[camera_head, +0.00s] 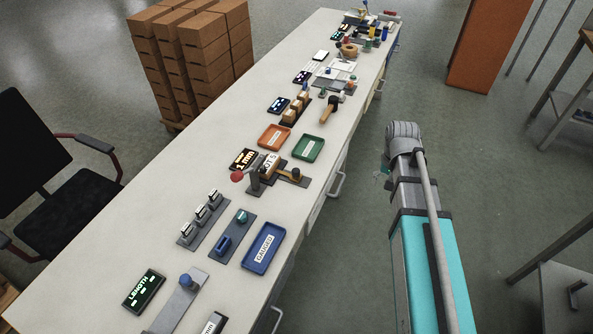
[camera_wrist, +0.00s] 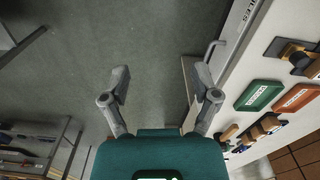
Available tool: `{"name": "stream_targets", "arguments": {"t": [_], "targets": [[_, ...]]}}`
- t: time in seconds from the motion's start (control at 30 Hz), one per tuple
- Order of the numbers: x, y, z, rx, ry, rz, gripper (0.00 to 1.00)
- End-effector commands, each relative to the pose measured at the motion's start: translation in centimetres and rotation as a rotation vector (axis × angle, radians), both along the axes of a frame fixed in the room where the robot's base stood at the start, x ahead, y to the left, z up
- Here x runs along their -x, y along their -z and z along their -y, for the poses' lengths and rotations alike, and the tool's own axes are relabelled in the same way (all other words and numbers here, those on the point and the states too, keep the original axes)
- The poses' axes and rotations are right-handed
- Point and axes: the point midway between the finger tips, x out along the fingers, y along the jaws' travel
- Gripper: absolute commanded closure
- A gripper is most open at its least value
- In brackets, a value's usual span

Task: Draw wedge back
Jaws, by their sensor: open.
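A slot fixture (camera_head: 267,172) with a block lettered in part "OT 5" stands on the bench, beside a display reading "1 mm" (camera_head: 243,159). A brass-brown bar with a dark knob (camera_head: 294,175) sticks out of its right side; it looks like the wedge, but I cannot tell for sure. Part of the fixture (camera_wrist: 292,48) shows at the right edge of the wrist view. My gripper (camera_wrist: 161,75) is open and empty, its fingers wide apart over the floor, clear of the bench. In the head view my arm mostly hides it.
The bench (camera_head: 205,258) carries a green tray (camera_head: 308,148), an orange tray (camera_head: 274,136), a blue tray (camera_head: 264,248) and several other fixtures. Stacked boxes (camera_head: 205,45) and a chair (camera_head: 50,160) stand left. Floor right of the bench is open near my arm.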

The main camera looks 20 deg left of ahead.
Motion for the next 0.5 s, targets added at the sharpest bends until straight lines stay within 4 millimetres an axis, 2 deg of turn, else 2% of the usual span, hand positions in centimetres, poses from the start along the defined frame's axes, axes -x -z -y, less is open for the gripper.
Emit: {"name": "stream_targets", "arguments": {"t": [0.03,0.2,0.4,0.5], "targets": [[-1.8,0.0,-2.5,0.000,-0.014,0.000,0.21],[-4.7,0.0,-9.6,0.000,-0.044,0.000,0.21],[-7.0,-0.1,-18.6,0.000,-0.078,0.000,0.21],[-7.5,-0.1,-22.9,0.000,-0.094,0.000,0.21]]}}
